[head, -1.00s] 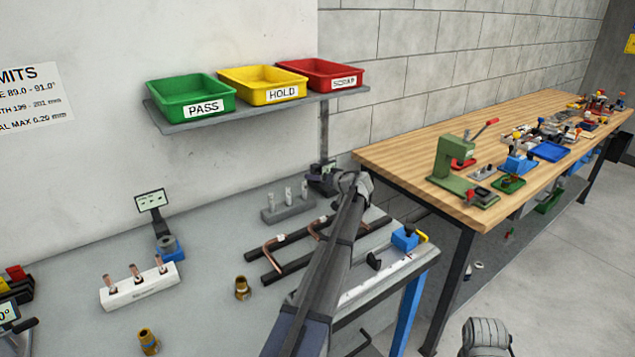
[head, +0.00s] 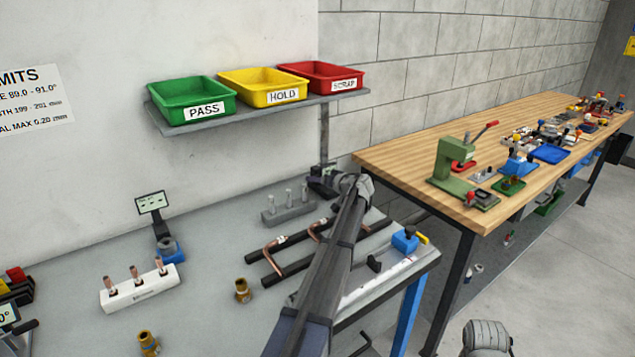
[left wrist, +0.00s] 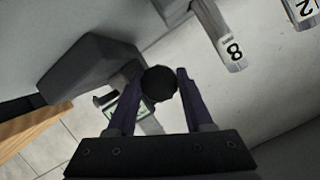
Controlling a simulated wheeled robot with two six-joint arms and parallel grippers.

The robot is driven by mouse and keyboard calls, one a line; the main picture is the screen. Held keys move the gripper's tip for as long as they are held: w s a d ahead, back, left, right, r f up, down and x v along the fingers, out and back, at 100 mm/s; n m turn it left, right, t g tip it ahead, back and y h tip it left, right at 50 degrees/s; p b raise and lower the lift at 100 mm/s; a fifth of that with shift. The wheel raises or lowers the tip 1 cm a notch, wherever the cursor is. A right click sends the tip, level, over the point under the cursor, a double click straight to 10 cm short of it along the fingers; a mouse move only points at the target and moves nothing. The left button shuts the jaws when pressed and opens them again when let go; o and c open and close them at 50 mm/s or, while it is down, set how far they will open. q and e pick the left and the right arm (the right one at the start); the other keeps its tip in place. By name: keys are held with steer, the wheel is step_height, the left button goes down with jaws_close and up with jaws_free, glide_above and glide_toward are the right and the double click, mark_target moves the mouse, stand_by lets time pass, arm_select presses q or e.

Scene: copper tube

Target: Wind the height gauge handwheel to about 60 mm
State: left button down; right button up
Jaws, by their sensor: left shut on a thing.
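My left gripper (head: 332,185) reaches to the back of the grey bench, at the dark height gauge (head: 318,171), which my wrist mostly covers. In the left wrist view the two fingers of the left gripper (left wrist: 158,92) are closed around a round black knob (left wrist: 160,82), which looks like the handwheel's handle. The gauge's dark grey body (left wrist: 88,72) lies to its left. A small greenish display (left wrist: 112,106) shows partly behind the left finger; its reading cannot be made out.
A grey block with several pins (head: 288,209) stands left of the gauge; numbered pins (left wrist: 232,50) show close by in the wrist view. A rack with copper tubes (head: 300,255) lies under my forearm. The bin shelf (head: 255,112) hangs above. A wooden bench (head: 400,155) stands right.

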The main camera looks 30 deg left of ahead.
arm_select(q)
steer(key=shift+w+d+f+m+g+y+b, duration=0.15)
steer(key=shift+m+g+y+b, duration=0.3)
steer(key=shift+m, duration=0.45)
steer(key=shift+m+g+y+b, duration=0.25)
steer(key=shift+m+g+b, duration=0.4)
steer(key=shift+m, duration=0.75)
steer(key=c, duration=0.6)
jaws_free()
steer(key=shift+p+v, duration=1)
steer(key=shift+v, duration=2.9)
